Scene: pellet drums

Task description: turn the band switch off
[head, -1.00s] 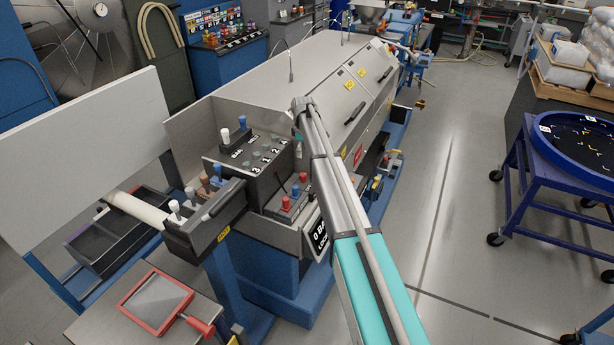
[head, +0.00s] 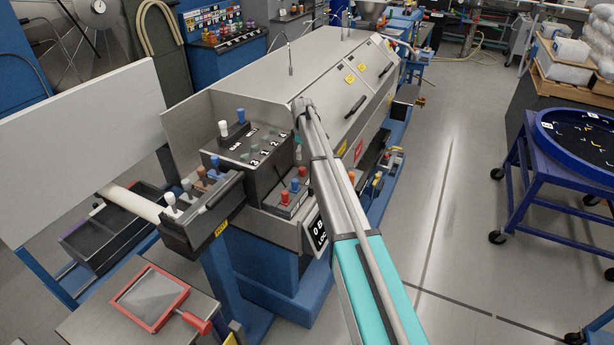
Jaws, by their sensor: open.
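The control box (head: 243,150) on the near end of the grey machine has a white-knobbed lever (head: 223,128) beside a label that seems to read BAN, cut short or too small to read fully. A blue-knobbed lever (head: 240,116) stands to its right by a second label. Both levers look upright; their exact tilt is hard to tell. My arm reaches up from the bottom right, and my gripper (head: 298,155) hangs below its far end, just right of the box, small and partly hidden by the arm. It is open, apart from the white lever.
A lower box (head: 203,214) with several white, brown and blue levers juts out in front. A panel with red and blue knobs (head: 291,194) lies below my gripper.

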